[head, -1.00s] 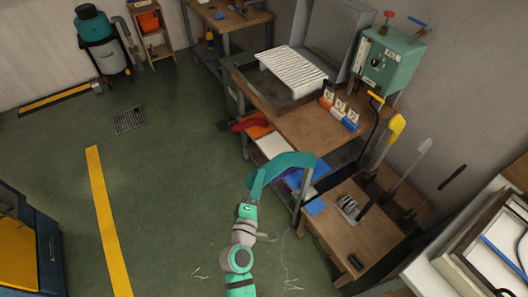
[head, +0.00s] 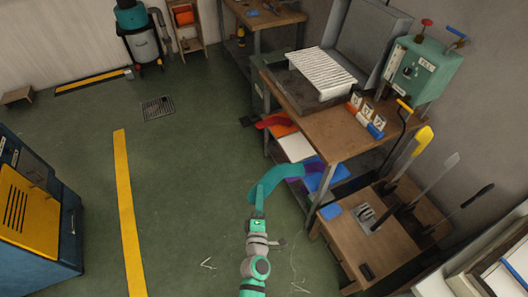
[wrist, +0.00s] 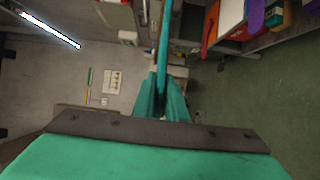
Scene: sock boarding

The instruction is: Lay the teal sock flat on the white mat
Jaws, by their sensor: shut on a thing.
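The teal sock (head: 284,172) is held at one end in my gripper (head: 259,196). It curves up and to the right in the head view, in the air in front of the bench's lower shelf. In the wrist view the sock (wrist: 165,45) shows edge-on as a thin teal strip running up from my gripper (wrist: 164,92), which is shut on it. The white mat (head: 295,147) lies on the lower shelf, between an orange mat and the purple and blue things. A white sheet in the wrist view (wrist: 231,15) is probably the same mat.
A red sock-like piece (head: 272,122) and an orange mat (head: 285,130) lie left of the white mat. Purple (head: 313,168) and blue (head: 325,180) pieces lie right. The bench top (head: 325,128) overhangs the shelf. A low wooden table (head: 372,240) stands right. Floor at left is open.

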